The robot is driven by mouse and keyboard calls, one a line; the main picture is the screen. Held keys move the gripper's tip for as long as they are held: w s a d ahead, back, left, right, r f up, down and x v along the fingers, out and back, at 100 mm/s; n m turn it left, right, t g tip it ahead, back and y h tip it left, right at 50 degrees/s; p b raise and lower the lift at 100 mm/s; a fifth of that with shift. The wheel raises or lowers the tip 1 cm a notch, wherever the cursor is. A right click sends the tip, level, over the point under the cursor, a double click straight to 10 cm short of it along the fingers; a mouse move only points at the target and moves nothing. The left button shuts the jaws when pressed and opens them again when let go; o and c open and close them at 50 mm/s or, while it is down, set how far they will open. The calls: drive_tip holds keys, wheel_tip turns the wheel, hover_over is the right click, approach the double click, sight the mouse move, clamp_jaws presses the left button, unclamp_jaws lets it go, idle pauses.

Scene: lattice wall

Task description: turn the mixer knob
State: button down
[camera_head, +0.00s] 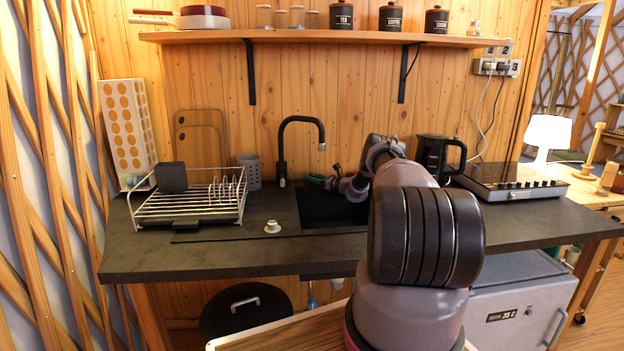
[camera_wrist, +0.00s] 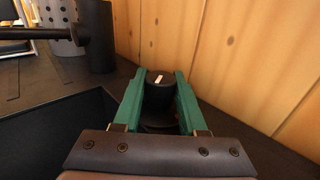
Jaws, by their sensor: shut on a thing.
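The mixer knob (camera_wrist: 159,97) is a black cylinder with a white mark on top. It stands upright on the dark worktop close to the wooden wall. My gripper (camera_wrist: 159,78) has its green fingers on either side of the knob, shut on it. In the head view my gripper (camera_head: 317,180) reaches in behind the sink from the right, its green fingers pointing left toward the tap. The knob cannot be made out there. The black tap (camera_head: 283,150) stands left of my gripper, its spout arching over the sink; its post (camera_wrist: 95,38) shows upper left in the wrist view.
The black sink (camera_head: 325,207) lies below my gripper. A dish rack (camera_head: 190,207) and a grey perforated holder (camera_head: 250,170) stand left. A black kettle (camera_head: 435,155) and hob (camera_head: 505,180) stand right. A shelf (camera_head: 330,40) hangs above. A small white-topped item (camera_head: 272,226) sits near the front.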

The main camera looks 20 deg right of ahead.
drive_tip(key=shift+c, duration=2.3)
unclamp_jaws()
drive_tip(key=v, duration=1.1)
drive_tip(key=shift+a, duration=0.1)
